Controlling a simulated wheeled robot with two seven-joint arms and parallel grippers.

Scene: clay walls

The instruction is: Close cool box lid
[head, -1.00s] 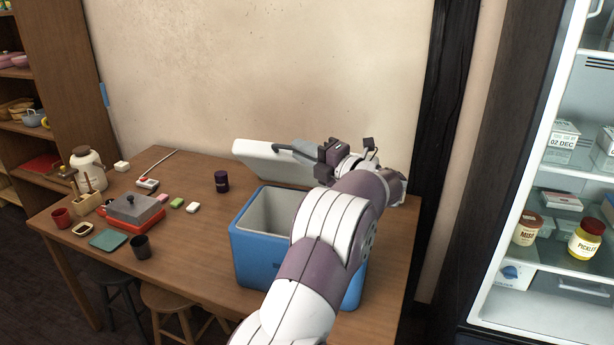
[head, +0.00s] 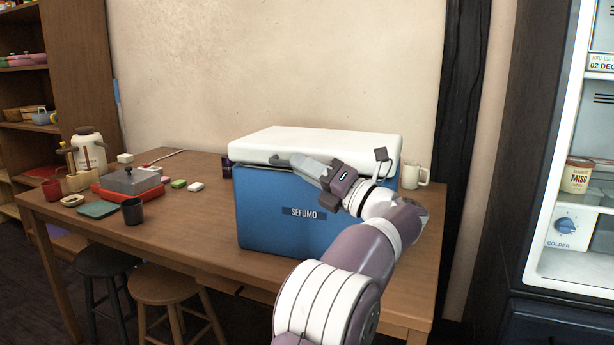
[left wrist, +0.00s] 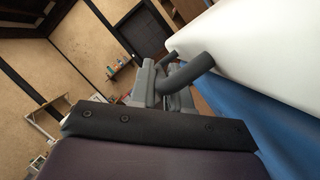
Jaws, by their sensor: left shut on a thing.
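The cool box (head: 262,225) is a blue box marked SEFUMO on the wooden table. Its white lid (head: 330,140) lies level across the top and looks down on the rim; I see no clear gap. The lid's grey handle (head: 279,160) sticks out at the front edge. My left gripper (head: 303,167) is shut on this handle, in front of the box. In the left wrist view the grey handle (left wrist: 188,72) sits at the fingers, beside the white lid (left wrist: 255,50) and the blue box wall (left wrist: 285,125). My right gripper is not in view.
The wooden table (head: 190,235) holds a white mug (head: 415,176) right of the box. A dark purple cup (head: 226,166) is partly hidden at its left. A grill (head: 130,183), a black cup (head: 133,211) and a jug (head: 89,150) stand further left. Stools (head: 165,288) stand in front.

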